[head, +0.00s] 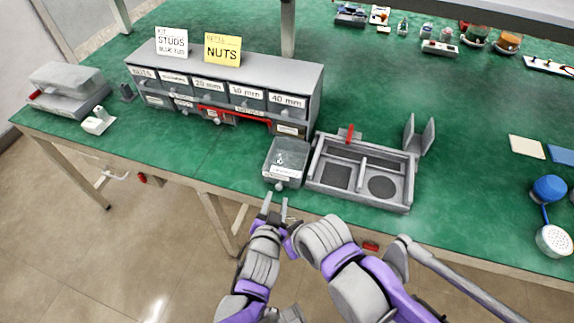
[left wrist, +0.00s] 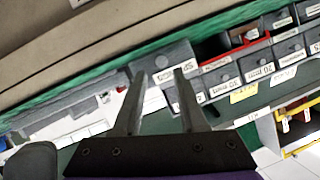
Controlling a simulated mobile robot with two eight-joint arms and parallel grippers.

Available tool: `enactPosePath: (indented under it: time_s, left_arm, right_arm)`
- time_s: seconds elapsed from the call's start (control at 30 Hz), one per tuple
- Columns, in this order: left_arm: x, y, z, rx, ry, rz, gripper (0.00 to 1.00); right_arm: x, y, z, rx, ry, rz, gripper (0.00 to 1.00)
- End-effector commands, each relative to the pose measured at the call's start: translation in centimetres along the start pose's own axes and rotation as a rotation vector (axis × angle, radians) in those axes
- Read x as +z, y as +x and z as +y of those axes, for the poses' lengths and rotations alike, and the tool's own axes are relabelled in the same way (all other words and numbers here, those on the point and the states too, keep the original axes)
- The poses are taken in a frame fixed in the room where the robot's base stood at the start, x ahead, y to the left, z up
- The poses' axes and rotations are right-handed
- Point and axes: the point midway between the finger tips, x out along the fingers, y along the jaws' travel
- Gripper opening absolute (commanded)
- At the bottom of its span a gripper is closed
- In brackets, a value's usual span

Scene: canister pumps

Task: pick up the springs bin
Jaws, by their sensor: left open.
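A small grey open-topped bin (head: 284,163) stands on the green table near its front edge. It has a white label on its front, too small to read, and small pale pieces inside; I take it for the springs bin. My left gripper (head: 274,203) is just in front of the bin, by the table edge. Its fingers are apart and point toward the bin, with a small gap between them and the bin's front. In the left wrist view the same fingers (left wrist: 157,75) are spread with nothing held. My right gripper is not in view.
A grey cabinet (head: 298,85) of labelled drawers, with a red bar across its front, stands behind and left of the bin. A grey two-part tray (head: 407,193) stands close on the bin's right. The green table (head: 450,110) has free room behind the tray.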

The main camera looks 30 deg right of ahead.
Motion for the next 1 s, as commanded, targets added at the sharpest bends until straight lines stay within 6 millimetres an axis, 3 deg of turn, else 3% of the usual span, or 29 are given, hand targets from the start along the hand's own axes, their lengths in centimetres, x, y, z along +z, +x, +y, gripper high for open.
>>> enactPosePath:
  time_s: [0.4,0.67,0.9,1.0]
  left_arm:
    - [0.4,5.0,-0.2,-0.001,-0.002,-0.001,0.41]
    - [0.4,5.3,-0.2,-0.001,-0.001,-0.001,0.41]
    - [0.4,5.3,-0.2,-0.001,-0.001,-0.002,0.02]
    - [0.4,5.3,-0.2,-0.001,-0.001,-0.002,0.0]
  right_arm:
    - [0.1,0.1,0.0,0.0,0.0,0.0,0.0]
    - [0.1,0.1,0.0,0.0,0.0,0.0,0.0]
    - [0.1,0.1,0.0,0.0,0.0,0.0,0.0]
    - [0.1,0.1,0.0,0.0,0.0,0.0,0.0]
